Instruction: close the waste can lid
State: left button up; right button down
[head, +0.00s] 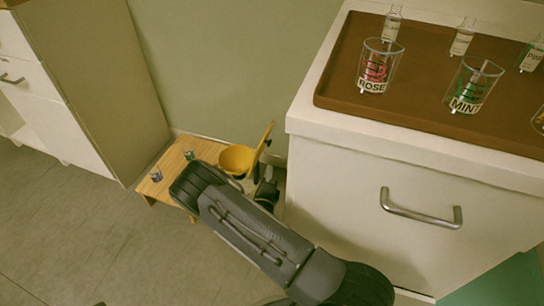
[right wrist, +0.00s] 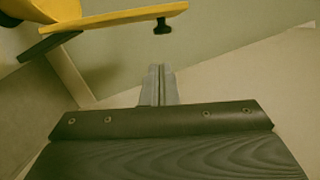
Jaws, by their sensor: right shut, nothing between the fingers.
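My left gripper is not seen.
A low wooden stand (head: 157,184) with small items is left of the can. A white cabinet with a metal handle (head: 420,212) stands close on the right, with a brown tray (head: 345,60) of glasses and bottles on top. Drawers (head: 100,80) stand at left. Floor at lower left is clear.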

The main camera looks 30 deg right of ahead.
jog(key=b+x, duration=0.2)
jog(key=x, duration=0.7)
jog(key=shift+b, duration=0.3)
jog(key=shift+r, duration=0.15)
